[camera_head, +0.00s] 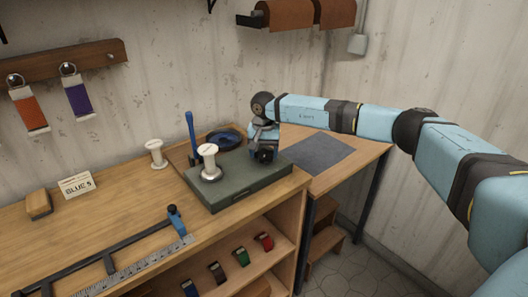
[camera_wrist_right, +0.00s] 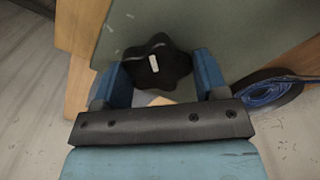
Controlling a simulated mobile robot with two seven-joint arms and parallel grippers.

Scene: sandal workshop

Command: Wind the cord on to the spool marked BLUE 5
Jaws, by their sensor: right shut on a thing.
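A grey-green winder block (camera_head: 232,187) sits on the workbench with a pale spool (camera_head: 208,161) upright on it; I see no blue cord on that spool. A dark blue coil of cord (camera_head: 223,139) lies behind the block, and also shows in the right wrist view (camera_wrist_right: 268,93). My right gripper (camera_head: 263,154) is over the block's right part. In the right wrist view its blue fingers (camera_wrist_right: 162,72) are on both sides of a black star knob (camera_wrist_right: 157,62), shut on it. A card reading BLUE 5 (camera_head: 77,185) stands at left.
A second pale spool (camera_head: 156,154) stands left of the block, near an upright blue-handled tool (camera_head: 191,132). A wooden block (camera_head: 38,205) and a metal ruler (camera_head: 135,268) are at left. A dark mat (camera_head: 320,153) lies on the right table. Several coloured items fill the shelf below.

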